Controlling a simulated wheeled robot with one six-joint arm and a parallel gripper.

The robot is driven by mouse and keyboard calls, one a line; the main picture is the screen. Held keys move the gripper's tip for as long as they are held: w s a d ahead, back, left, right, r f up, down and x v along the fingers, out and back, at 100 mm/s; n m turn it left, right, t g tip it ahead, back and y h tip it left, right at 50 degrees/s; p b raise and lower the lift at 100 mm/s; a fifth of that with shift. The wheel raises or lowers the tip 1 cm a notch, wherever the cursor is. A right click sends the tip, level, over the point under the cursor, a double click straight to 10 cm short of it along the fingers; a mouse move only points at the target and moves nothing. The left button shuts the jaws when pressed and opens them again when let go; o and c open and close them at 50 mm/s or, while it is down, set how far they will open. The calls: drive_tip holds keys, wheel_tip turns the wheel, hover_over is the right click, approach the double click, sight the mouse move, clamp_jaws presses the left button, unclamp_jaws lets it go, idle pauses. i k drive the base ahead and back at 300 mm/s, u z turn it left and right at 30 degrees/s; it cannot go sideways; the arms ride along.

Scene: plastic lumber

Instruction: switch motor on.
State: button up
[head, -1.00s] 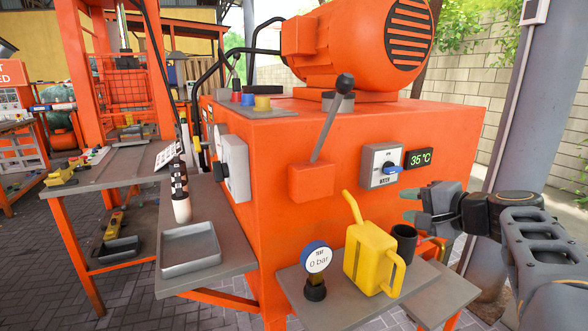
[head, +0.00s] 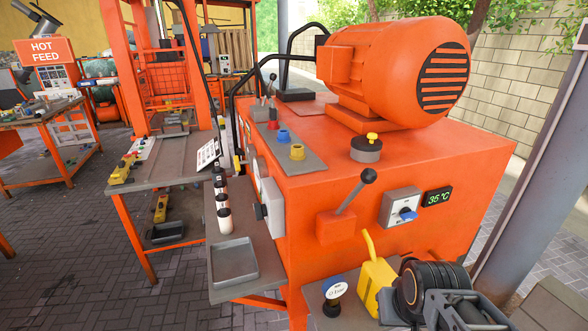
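The large orange motor (head: 385,75) sits on top of the orange cabinet (head: 300,235). On the cabinet's front is a grey-white switch plate (head: 396,204) with a blue rotary knob (head: 408,214). A second switch box with a black knob (head: 262,211) is on the cabinet's left side. I cannot read the labels on either. My dark arm is at the lower right, below the blue knob and apart from it in the picture. My gripper's fingers do not show.
A black-knobbed lever (head: 353,192) stands left of the blue switch. A green display (head: 438,198) reads 35 °C. A yellow can (head: 374,281) and a gauge (head: 333,291) stand on the low shelf. A grey tray (head: 235,262) and bottles (head: 222,205) are left. A pillar (head: 530,190) rises right.

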sight(260, 211)
drive_tip(key=u, duration=0.45)
drive_tip(key=k, duration=0.55)
drive_tip(key=u, duration=1.25)
drive_tip(key=i, duration=1.4)
drive_tip(key=u, duration=0.35)
